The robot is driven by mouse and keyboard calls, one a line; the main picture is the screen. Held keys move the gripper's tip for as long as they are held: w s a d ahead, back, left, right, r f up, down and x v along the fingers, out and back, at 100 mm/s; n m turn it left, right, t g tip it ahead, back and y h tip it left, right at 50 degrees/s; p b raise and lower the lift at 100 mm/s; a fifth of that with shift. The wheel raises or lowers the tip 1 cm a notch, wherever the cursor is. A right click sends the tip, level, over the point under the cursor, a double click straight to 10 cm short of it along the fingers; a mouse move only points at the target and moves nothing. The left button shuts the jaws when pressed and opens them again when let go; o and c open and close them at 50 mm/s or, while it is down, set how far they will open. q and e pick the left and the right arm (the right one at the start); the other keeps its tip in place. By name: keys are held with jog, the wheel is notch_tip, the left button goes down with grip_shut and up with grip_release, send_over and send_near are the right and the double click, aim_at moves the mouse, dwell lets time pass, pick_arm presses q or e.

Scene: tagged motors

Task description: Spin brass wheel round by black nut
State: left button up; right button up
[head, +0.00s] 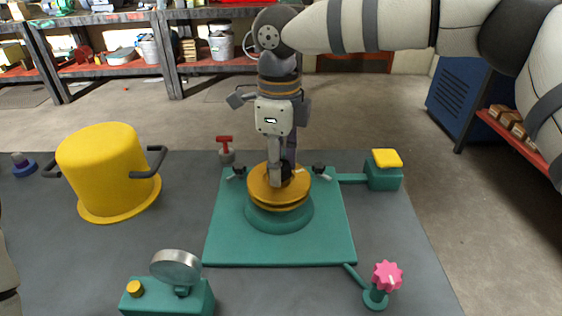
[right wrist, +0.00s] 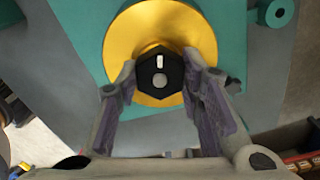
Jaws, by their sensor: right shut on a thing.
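The brass wheel (head: 264,191) sits flat on a round teal base in the middle of a teal plate (head: 230,240). The black nut (right wrist: 160,72) stands at the wheel's centre; it is six-sided with a white mark and a grey round centre. In the right wrist view the brass wheel (right wrist: 142,35) surrounds it. My right gripper (right wrist: 165,80) points down over the wheel, its two fingers on either side of the nut and shut on it. In the head view the right gripper (head: 280,178) hides most of the nut. My left gripper is not in view.
A yellow pot (head: 105,165) with dark handles stands at the left. A teal box with a round grey disc (head: 176,267) is at front left, a pink knob (head: 387,276) at front right, a yellow-topped teal block (head: 385,172) at right. A red-handled valve (head: 225,147) stands behind the plate.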

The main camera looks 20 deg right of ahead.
jog(key=m, duration=0.3)
jog(key=shift+w+r, duration=0.1)
jog(key=shift+r, duration=0.05)
jog(key=m, duration=0.2)
jog(key=shift+m, duration=0.3)
jog(key=m, duration=0.5)
jog(key=o, duration=1.3)
jog(key=shift+c, duration=0.2)
